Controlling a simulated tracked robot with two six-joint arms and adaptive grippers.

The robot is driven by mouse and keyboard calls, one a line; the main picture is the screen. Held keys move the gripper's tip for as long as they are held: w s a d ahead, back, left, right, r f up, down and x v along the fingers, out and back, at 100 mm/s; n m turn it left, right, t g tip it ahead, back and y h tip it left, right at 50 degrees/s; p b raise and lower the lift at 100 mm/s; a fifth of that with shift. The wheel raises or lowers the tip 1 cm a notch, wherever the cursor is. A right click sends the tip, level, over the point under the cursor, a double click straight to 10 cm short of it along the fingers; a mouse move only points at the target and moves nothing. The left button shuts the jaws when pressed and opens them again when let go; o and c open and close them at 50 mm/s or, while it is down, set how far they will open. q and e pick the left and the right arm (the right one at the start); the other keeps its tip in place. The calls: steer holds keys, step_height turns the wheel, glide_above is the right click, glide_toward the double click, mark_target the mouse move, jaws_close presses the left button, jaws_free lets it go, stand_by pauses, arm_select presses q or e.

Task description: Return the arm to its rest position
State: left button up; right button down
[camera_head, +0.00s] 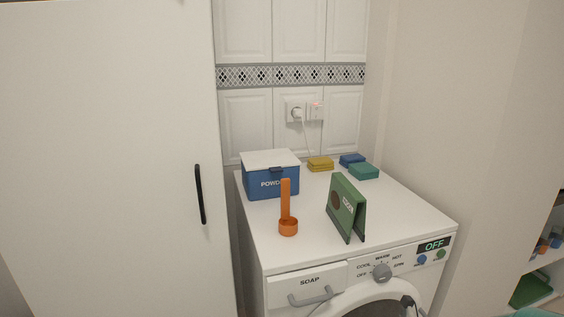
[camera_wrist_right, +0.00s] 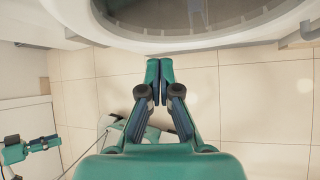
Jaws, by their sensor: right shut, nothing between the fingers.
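My right gripper (camera_wrist_right: 160,68) shows in the right wrist view, pointing toward the top of the picture. Its two teal fingertips are together, with nothing between them. It is apart from any object, over the tiled floor, just below the white rim of the washing machine's round door (camera_wrist_right: 215,35). In the head view, only a sliver of teal shows at the bottom right edge, and neither gripper can be made out.
The washing machine (camera_head: 400,220) carries a blue powder box (camera_head: 285,187), an orange scoop (camera_head: 287,225), a green folded stand (camera_head: 346,208), a yellow block (camera_head: 320,164) and blue and teal blocks (camera_head: 363,171). A tall white cupboard (camera_head: 110,160) stands left; shelves (camera_head: 540,285) are right.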

steer(key=s+a+f+m+g+y, duration=0.1)
steer(key=s+a+f+m+g, duration=0.1)
steer(key=s+a+f+m, duration=0.55)
steer(key=s+a+f+m+g+y, duration=0.1)
steer(key=s+a+f+m, duration=0.1)
steer(key=s+a+m, duration=0.6)
steer(key=s+a+f+m+g+h, duration=0.1)
steer(key=s+f+m+g, duration=0.1)
steer(key=s+m, duration=0.65)
steer(key=s+a+f+m+g+h, duration=0.1)
steer(key=s+f+m+h, duration=0.15)
steer(key=m, duration=1.05)
step_height(320, 180, up, 15)
steer(key=m+p, duration=0.1)
steer(key=p, duration=1.3)
steer(key=shift+r+m+y+p, duration=0.15)
steer(key=shift+m+y+p, duration=0.15)
steer(key=shift+y+p, duration=0.15)
steer(key=shift+s, duration=0.1)
